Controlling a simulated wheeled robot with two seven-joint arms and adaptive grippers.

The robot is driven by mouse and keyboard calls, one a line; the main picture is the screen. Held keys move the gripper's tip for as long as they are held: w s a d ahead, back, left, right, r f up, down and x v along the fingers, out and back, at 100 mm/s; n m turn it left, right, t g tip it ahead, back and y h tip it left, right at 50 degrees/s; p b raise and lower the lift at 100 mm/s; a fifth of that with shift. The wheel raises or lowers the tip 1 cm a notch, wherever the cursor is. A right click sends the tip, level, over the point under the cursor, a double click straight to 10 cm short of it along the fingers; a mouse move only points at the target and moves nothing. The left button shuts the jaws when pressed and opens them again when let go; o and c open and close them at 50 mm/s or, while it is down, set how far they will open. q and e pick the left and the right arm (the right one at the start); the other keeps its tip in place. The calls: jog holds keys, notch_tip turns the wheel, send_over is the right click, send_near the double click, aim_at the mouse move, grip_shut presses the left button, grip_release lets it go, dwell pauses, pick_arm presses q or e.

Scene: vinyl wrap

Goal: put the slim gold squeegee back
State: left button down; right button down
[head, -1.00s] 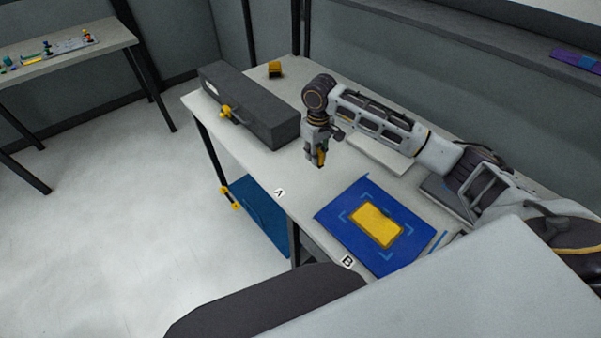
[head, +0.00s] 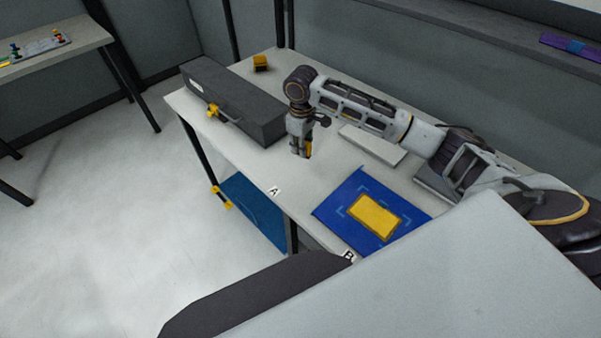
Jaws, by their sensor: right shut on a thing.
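My right gripper (head: 302,153) points down over the worktable, between the dark grey case and the blue mat. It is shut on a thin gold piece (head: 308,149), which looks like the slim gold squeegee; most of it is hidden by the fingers. I cannot tell whether its lower end touches the tabletop (head: 310,183). My left gripper is not in view.
A blue mat (head: 338,197) with a yellow rectangle (head: 375,216) lies to the right. A small yellow-black object (head: 261,63) stands at the back.

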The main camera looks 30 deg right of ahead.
jog(key=shift+n, duration=0.9)
jog(key=shift+f, duration=0.1)
send_over(301, 173)
jog(key=shift+f, duration=3)
jog(key=shift+f+p, duration=0.35)
jog(key=shift+f, duration=1.55)
jog(key=shift+f, duration=0.1)
jog(key=c, duration=1.4)
grip_release()
jog(key=shift+o, duration=0.2)
